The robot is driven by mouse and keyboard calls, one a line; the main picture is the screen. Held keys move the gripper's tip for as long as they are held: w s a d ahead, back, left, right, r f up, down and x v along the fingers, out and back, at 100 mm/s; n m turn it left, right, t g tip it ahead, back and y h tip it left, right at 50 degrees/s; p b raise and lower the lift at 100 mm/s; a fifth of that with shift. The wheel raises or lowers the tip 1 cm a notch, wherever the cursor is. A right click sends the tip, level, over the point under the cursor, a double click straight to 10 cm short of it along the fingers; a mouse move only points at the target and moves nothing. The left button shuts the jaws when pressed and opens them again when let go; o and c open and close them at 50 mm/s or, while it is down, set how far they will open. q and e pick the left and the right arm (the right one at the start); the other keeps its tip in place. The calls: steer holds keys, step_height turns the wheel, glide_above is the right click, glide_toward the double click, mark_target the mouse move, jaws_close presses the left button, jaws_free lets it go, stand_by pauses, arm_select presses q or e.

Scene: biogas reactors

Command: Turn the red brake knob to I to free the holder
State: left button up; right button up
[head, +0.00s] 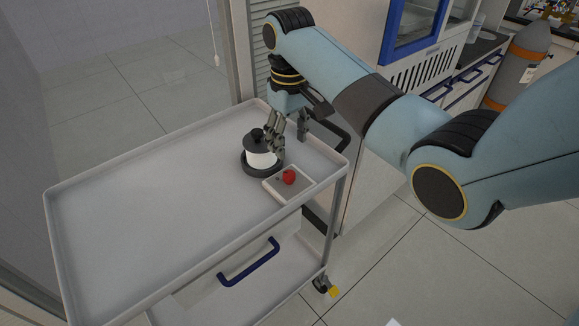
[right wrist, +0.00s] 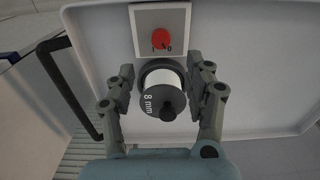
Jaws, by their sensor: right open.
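The red brake knob (head: 289,177) sits on a small pale plate (head: 275,188) at the right end of the cart top. In the right wrist view the knob (right wrist: 161,39) lies above the holder, with the marks I and 0 below it. The dark round holder (head: 247,168) stands beside the plate and carries a white cylinder (head: 260,157) with a dark knobbed top, marked "8 mm" in the right wrist view (right wrist: 160,92). My right gripper (right wrist: 165,78) is open, its fingers on either side of the cylinder; contact is not clear. My left gripper is not in view.
The grey cart (head: 150,200) has a raised rim and a bare top to the left. A blue handle (head: 249,262) is on its front. Cabinets with blue handles (head: 470,76) and a grey-and-orange gas cylinder (head: 517,65) stand at the back right.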

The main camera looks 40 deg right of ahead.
mark_target(289, 173)
step_height(289, 173, down, 9)
steer(key=shift+a+f+b, duration=0.1)
steer(key=shift+f+b, duration=0.1)
steer(key=shift+b, duration=0.15)
steer(key=shift+s, duration=0.1)
jaws_close()
